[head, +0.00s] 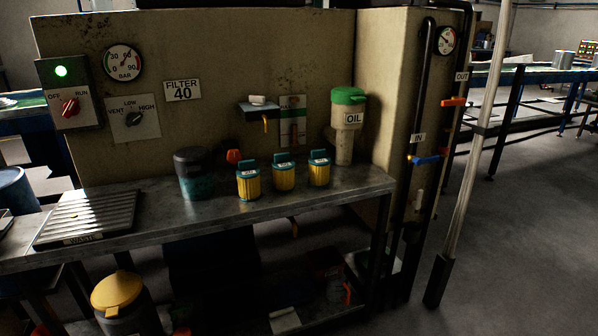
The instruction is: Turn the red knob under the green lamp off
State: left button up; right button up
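The red knob (71,106) sits on a pale plate marked OFF on the left and RUN on the right, on the machine panel at the far left. Its pointer seems to tilt toward the RUN side. The green lamp (61,71) above it, on a dark box, is lit. Neither of my grippers shows in the head view.
A black VENT LOW HIGH knob (134,118) is right of the red one. Below stands a metal bench (220,215) with a ribbed waste tray (88,218), a dark canister (192,174), several yellow filters (284,176) and an OIL bottle (346,125). Pipes stand at right.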

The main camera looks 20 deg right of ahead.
aim_at(72, 107)
jog(key=z, duration=0.95)
jog(key=i, duration=0.6)
jog(key=u, duration=0.5)
